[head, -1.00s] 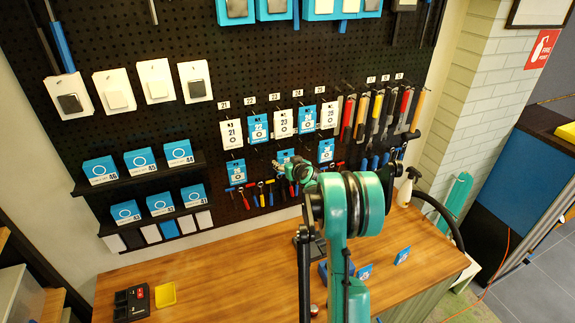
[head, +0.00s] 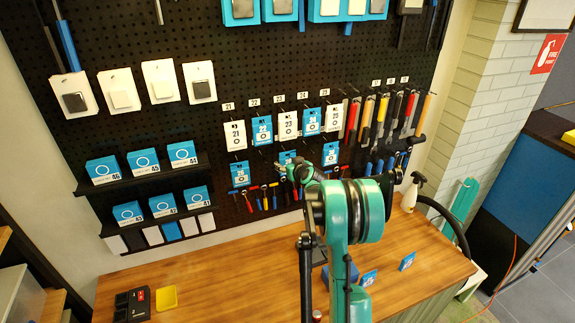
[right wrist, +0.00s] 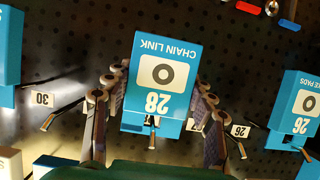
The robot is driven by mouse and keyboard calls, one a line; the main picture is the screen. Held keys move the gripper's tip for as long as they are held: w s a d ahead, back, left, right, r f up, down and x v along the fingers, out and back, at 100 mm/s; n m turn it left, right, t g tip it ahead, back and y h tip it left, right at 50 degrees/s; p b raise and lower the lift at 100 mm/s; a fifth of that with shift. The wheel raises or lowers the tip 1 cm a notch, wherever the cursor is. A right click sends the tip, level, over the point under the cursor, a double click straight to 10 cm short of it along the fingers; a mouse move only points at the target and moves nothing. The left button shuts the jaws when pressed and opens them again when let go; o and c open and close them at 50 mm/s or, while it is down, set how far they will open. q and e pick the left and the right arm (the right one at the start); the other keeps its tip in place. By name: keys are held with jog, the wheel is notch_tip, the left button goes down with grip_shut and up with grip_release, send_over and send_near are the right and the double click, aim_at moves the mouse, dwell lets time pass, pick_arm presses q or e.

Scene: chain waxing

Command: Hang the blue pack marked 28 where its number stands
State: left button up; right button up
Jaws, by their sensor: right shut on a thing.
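The blue pack marked 28 (right wrist: 158,85) is held between the two fingers of my right gripper (right wrist: 155,110) in the right wrist view, where its print shows upside down. In the head view the pack (head: 287,157) is small against the black pegboard, at the lower row of hanging packs, partly hidden by my right gripper (head: 284,168). A hook tip (right wrist: 152,144) shows at the pack's tab end; I cannot tell whether it passes through the tab. Number tag 30 (right wrist: 41,99) is to the left, and tag 26 (right wrist: 240,131) is to the right. My left gripper is out of view.
The blue pack 26 (right wrist: 305,103) hangs close by at the right of the wrist view, and another blue pack (right wrist: 8,60) is at its left edge. White pack 21 (head: 235,135) hangs in the row above. Small tools (head: 255,195) hang below. The wooden bench (head: 230,270) has free room.

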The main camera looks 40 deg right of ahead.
jog(key=o, duration=1.2)
jog(key=shift+s, duration=0.1)
jog(key=v, duration=1.1)
jog(key=shift+s+a+r, duration=0.1)
jog(key=shift+s+r, duration=0.1)
jog(key=shift+s, duration=0.15)
